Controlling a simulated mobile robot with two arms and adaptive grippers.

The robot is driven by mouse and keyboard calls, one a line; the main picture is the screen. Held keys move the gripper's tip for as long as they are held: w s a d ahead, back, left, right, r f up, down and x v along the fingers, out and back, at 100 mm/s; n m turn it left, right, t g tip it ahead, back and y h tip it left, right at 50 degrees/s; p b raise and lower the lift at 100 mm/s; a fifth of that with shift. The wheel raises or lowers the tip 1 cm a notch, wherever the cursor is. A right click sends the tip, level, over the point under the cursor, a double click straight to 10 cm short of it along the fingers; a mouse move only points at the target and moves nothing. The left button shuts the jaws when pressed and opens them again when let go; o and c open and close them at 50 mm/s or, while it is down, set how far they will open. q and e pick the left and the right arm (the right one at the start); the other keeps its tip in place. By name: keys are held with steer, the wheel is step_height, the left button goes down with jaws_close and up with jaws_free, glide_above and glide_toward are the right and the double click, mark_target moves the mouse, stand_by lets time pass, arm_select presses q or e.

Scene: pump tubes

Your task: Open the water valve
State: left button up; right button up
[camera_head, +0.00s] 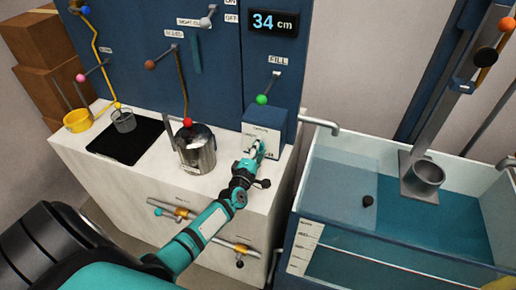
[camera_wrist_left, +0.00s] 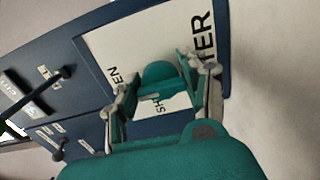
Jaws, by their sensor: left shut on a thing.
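The water valve is on a blue box (camera_head: 266,122) at the right end of the white counter. Its white face plate (camera_head: 252,130) shows there, and in the left wrist view the plate (camera_wrist_left: 112,50) carries the letters "TER", "EN" and "SH". My left gripper (camera_head: 256,148) reaches the front of this plate. In the left wrist view its two fingers stand on either side of a teal valve handle (camera_wrist_left: 158,76), and the gripper is shut on it. The fingers and palm hide part of the handle and lettering. My right gripper does not show.
A display (camera_head: 273,22) on the blue panel reads 34 cm. A metal pot (camera_head: 197,152) stands left of my left arm. To the right are a spout (camera_head: 320,124) and a glass tank (camera_head: 345,165) with blue water. Pipes (camera_head: 205,230) run along the counter front.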

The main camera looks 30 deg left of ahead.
arm_select(q)
steer(key=shift+f, duration=0.15)
steer(key=o, duration=1.2)
steer(key=v, duration=1.2)
steer(key=shift+s, duration=0.1)
